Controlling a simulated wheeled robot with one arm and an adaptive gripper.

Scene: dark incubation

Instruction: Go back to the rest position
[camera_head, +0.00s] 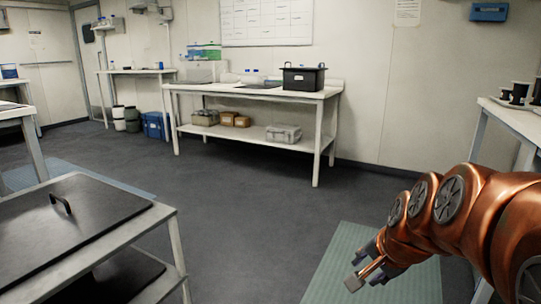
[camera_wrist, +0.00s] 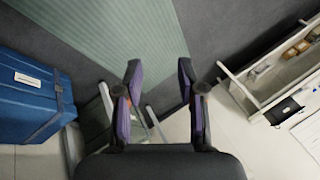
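My copper-coloured arm reaches in from the right edge of the head view. At its end, my gripper (camera_head: 366,281) hangs over the green floor mat (camera_head: 385,270). In the wrist view my gripper (camera_wrist: 159,68) has two dark and purple fingers set well apart, with nothing between them. It is open and touches no object. The green mat also shows in the wrist view (camera_wrist: 105,28).
A low table with a black lid (camera_head: 75,215) stands at the lower left. A white bench (camera_head: 240,92) holds a black box (camera_head: 304,78) by the back wall. A side table (camera_head: 515,118) bears dark cups. A blue case (camera_wrist: 30,95) shows in the wrist view. Middle floor is clear.

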